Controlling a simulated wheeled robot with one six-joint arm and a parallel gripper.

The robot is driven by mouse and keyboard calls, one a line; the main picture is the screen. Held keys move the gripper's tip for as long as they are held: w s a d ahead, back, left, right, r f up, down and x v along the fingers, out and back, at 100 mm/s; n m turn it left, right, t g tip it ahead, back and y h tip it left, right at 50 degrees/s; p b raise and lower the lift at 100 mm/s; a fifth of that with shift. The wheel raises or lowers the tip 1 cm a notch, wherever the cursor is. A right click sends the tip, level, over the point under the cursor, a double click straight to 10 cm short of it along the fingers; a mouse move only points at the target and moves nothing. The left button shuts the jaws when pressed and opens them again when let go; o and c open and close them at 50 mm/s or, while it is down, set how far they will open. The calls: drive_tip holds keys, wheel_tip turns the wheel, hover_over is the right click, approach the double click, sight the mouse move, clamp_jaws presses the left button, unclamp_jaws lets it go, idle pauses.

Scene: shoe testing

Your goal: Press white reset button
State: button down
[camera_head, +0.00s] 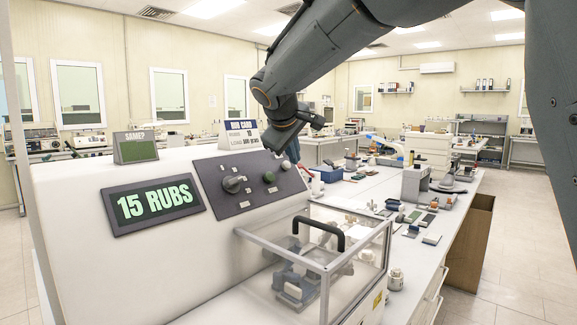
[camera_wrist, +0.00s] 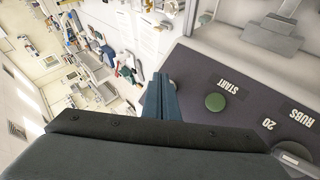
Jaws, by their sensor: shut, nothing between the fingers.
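The dark control panel (camera_head: 252,205) sits on the white rubbing machine (camera_head: 90,215). It carries a knob (camera_head: 235,184), a green button (camera_head: 269,177) and a small pale button (camera_head: 286,165) near its upper right corner. My gripper (camera_head: 292,150) is shut and empty, with its blue fingers just above the pale button; I cannot tell whether they touch it. In the wrist view the shut fingers (camera_wrist: 158,97) reach the panel's edge. A pale button (camera_wrist: 173,85) shows partly beside them, mostly hidden. The green START button (camera_wrist: 214,102) lies to their right.
A display (camera_head: 155,205) reads "15 RUBS". A clear cover with a black handle (camera_head: 320,228) stands in front of the panel. A "SAME?" sign (camera_head: 136,147) and a rub card (camera_head: 241,135) stand on top. The bench (camera_head: 380,190) behind holds many small items.

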idle(0.4)
drive_tip(key=shift+w+a+f, duration=0.25)
drive_tip(key=shift+w+a+f+b, duration=0.2)
drive_tip(key=shift+a+f+b, duration=0.05)
drive_tip(key=shift+b, duration=0.1)
idle(0.8)
drive_tip(key=shift+s+d+r, duration=0.1)
idle(0.3)
drive_tip(key=shift+s+d+r, duration=0.35)
drive_tip(key=shift+d+r, duration=0.05)
idle(0.3)
drive_tip(key=shift+s+d+r+p, duration=0.5)
drive_tip(key=shift+s+d+r, duration=0.1)
drive_tip(key=shift+d+r, duration=0.2)
drive_tip(key=shift+s+d+r+p, duration=0.5)
drive_tip(key=shift+s+d+r, duration=0.1)
drive_tip(key=shift+d+r, duration=0.15)
